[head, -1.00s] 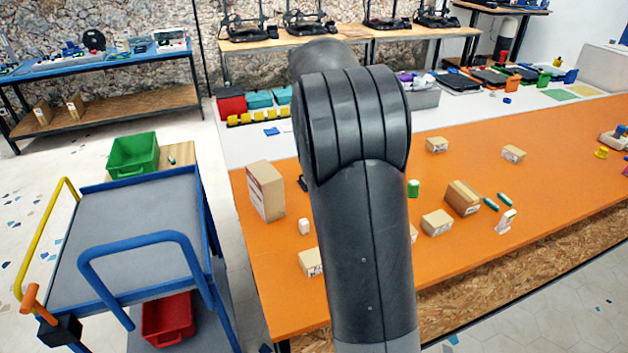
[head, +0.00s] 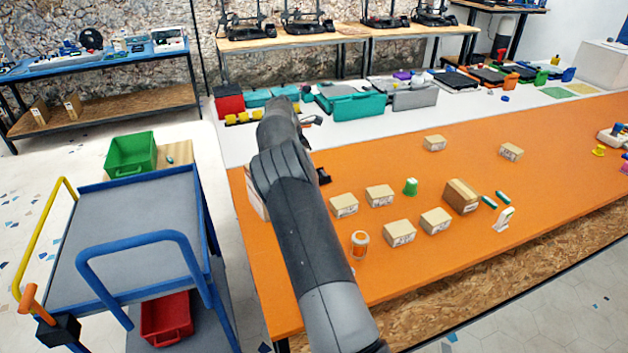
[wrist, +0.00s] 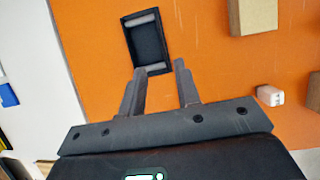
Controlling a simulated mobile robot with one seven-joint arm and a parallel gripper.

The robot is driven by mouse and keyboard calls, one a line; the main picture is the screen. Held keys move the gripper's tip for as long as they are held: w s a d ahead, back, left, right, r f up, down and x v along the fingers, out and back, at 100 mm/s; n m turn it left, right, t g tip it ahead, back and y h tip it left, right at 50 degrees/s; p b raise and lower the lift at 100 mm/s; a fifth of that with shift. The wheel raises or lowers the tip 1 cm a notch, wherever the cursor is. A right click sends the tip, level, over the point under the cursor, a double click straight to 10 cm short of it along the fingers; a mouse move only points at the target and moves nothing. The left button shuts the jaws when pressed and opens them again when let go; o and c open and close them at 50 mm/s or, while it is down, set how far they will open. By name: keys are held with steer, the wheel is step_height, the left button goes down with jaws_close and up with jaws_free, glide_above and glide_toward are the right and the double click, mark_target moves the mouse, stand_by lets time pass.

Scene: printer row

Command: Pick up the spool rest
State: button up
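The spool rest, a black rectangular tray with a grey roller at each end (wrist: 147,42), lies on the orange table in the wrist view. My gripper (wrist: 160,68) is open and empty, with its two fingers pointing toward the near end of the rest. The fingertips overlap its near edge in the picture; I cannot tell the height between them. In the head view a small dark piece beside my arm (head: 323,175) looks like part of the rest; my arm hides the remainder and the gripper.
Several cardboard boxes (head: 400,233) stand on the orange table (head: 470,270), with an orange-and-white container (head: 359,244) and a green piece (head: 411,187). A taller box (head: 255,195) is partly behind my arm. A blue trolley (head: 130,225) stands left of the table.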

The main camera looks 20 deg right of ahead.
steer(key=x, duration=1)
steer(key=shift+s+f, duration=0.1)
jaws_close()
stand_by(0.3)
